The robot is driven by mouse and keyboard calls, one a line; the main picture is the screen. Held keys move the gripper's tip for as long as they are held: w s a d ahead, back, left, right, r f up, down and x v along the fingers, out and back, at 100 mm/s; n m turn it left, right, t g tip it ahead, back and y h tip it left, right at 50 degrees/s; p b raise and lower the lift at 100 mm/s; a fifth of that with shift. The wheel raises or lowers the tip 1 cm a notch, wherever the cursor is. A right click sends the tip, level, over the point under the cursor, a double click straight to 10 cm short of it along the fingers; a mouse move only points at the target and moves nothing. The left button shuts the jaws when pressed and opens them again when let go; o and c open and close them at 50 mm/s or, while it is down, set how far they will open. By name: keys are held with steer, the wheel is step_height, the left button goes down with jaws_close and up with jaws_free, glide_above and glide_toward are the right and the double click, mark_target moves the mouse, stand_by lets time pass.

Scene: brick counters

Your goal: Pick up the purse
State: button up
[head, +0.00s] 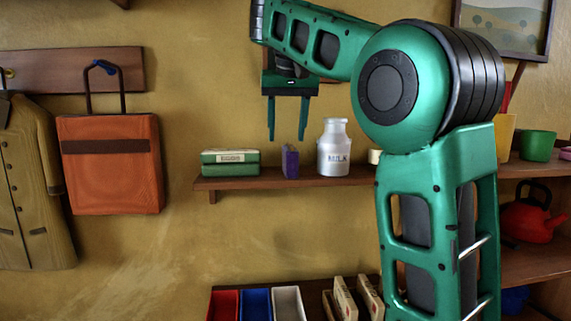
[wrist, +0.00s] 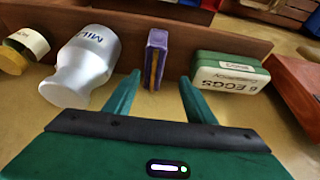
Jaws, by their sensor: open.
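A small purple purse (head: 290,162) with a yellow stripe down its narrow side stands upright on the wall shelf, between a green egg box and a milk can. It also shows in the wrist view (wrist: 155,58), ahead of and between the fingertips. My gripper (head: 287,138) is open and empty, fingers pointing down just above the purse in the head view. In the wrist view my gripper (wrist: 160,78) has one finger on each side of the purse's line, apart from it.
The green egg box (head: 230,162) and silver milk can (head: 334,148) stand close on either side on the shelf (head: 265,182). An orange bag (head: 110,165) and a coat (head: 30,180) hang at left. Coloured trays (head: 257,304) lie below. A red kettle (head: 533,215) is at right.

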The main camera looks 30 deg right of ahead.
mark_target(287, 148)
steer(key=shift+d+x, duration=0.15)
steer(key=shift+x, duration=0.6)
steer(key=shift+d+x, duration=0.15)
steer(key=shift+x, duration=0.6)
steer(key=shift+w+f, duration=0.1)
steer(key=shift+f, duration=0.35)
steer(key=shift+d+x, duration=0.25)
steer(key=shift+x, duration=0.9)
steer(key=shift+d+x, duration=0.25)
steer(key=shift+x, duration=0.85)
steer(key=shift+w+f, duration=0.2)
steer(key=shift+f, duration=0.15)
steer(key=c, duration=1.2)
